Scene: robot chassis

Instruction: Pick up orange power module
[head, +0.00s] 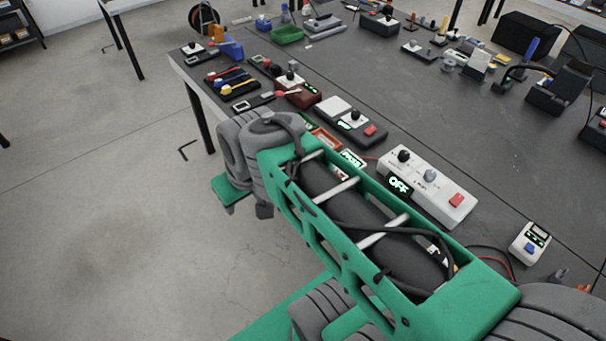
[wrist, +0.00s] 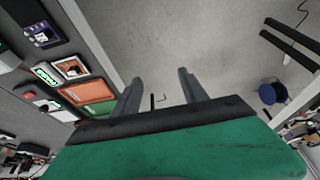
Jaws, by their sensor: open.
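The orange power module (wrist: 88,92) lies on the dark table at the left of the wrist view, near the table's edge. It is a flat orange block with a pale device beside it. In the head view a small part of the orange module (head: 325,138) shows just beyond my green arm, which hides the rest. My gripper (wrist: 158,90) is open and empty, with its two grey fingers apart. In the wrist view it is to the right of the module, with bare floor behind the fingers. The fingers do not touch the module.
Close to the module are a white-and-black box with a red button (head: 353,120), a white OFF box (head: 428,185) and a dark red box (head: 298,93). Screwdrivers (head: 230,81) lie farther along the edge. The floor (head: 120,215) left of the table is clear.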

